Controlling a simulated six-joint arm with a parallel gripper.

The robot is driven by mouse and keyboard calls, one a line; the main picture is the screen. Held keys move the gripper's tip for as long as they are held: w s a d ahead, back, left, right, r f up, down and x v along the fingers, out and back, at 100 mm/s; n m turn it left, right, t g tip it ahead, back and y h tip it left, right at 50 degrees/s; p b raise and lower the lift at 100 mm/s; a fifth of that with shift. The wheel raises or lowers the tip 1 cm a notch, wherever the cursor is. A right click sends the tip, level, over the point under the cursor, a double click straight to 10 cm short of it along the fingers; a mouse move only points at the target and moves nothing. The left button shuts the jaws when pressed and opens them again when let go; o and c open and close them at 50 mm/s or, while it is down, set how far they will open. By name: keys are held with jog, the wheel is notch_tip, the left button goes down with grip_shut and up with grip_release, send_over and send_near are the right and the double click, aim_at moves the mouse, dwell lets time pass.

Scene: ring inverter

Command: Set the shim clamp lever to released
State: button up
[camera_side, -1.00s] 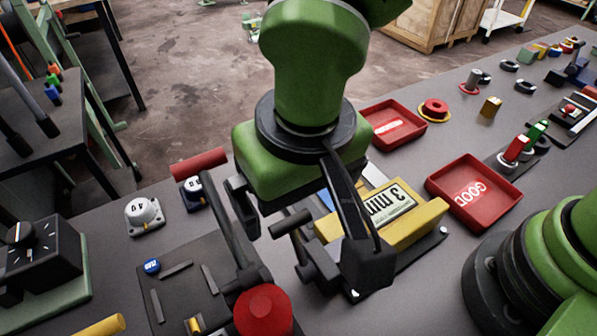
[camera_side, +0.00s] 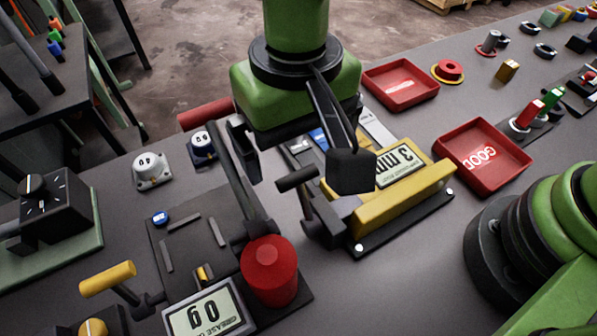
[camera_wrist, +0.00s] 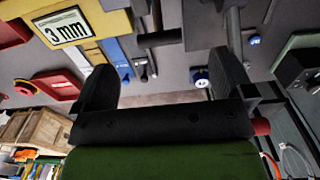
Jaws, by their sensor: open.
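The shim clamp appears to be the yellow fixture (camera_side: 405,205) marked "3 mm" on a black base; its label also shows in the wrist view (camera_wrist: 62,28). A black lever with a crosswise grip (camera_side: 296,179) stands at its left side, raised and tilted; the grip also shows in the wrist view (camera_wrist: 160,39). My gripper (camera_side: 298,165) is open and empty, one finger left of the grip and the other in front of part of the fixture. In the wrist view the grip lies beyond the gap between my fingertips (camera_wrist: 160,75), with no contact visible.
A long lever with a red handle (camera_side: 207,114) rises close to my left finger, from a plate with a red knob (camera_side: 269,268). Two red trays (camera_side: 482,153) lie to the right. A yellow-handled lever (camera_side: 107,279) is at front left.

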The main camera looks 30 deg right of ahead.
aim_at(303, 194)
notch_tip(303, 194, down, 8)
jog(key=shift+f, duration=0.2)
jog(key=c, duration=1.3)
jog(key=shift+o, duration=0.2)
jog(key=shift+s+d+r+t, duration=0.1)
jog(key=shift+s+r+t, duration=0.15)
jog(key=shift+t, duration=0.4)
jog(key=shift+s+r+t, duration=0.1)
jog(key=shift+s+t, duration=0.25)
jog(key=shift+t, duration=0.3)
jog(key=shift+s+r+t, duration=0.1)
jog(key=shift+s+t, duration=0.1)
jog(key=shift+t, duration=0.1)
